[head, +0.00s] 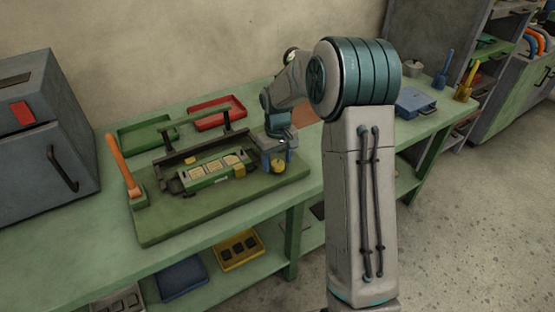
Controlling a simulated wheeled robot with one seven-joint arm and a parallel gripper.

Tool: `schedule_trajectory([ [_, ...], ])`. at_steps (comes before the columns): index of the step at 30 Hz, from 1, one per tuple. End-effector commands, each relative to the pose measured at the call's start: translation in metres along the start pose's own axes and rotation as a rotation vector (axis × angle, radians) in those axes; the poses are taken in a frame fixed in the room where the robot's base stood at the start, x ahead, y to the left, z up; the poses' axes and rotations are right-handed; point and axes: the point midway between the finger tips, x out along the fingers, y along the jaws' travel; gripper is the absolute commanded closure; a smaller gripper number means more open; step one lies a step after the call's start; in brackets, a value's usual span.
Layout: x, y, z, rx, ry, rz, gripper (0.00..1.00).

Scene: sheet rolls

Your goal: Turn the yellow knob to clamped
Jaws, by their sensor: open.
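The yellow knob (278,167) is a small round piece at the right end of the green fixture board (160,227), partly hidden by my gripper. My gripper (279,155) points down right over the knob, its open fingers at or just around it. I cannot tell whether they touch it. Left of the knob, a green and grey fixture (207,180) holds several pale yellow pieces, with a dark raised bar frame behind it. The knob's marking or setting is too small to read.
An orange lever (118,158) stands upright at the board's left end. Green (145,145) and red (216,125) trays lie behind. A grey cabinet (60,185) is at left. A blue box (416,104) sits right of my arm. Trays lie on the lower shelf.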

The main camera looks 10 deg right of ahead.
Motion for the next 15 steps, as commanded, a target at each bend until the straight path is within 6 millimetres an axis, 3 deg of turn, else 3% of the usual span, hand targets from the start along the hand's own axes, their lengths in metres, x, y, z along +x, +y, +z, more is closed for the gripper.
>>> schedule_trajectory([
  [5, -0.019, 0.000, -0.001, 0.000, 0.004, 0.002, 0.41],
  [15, -0.095, 0.000, -0.001, 0.000, 0.005, 0.002, 0.41],
])
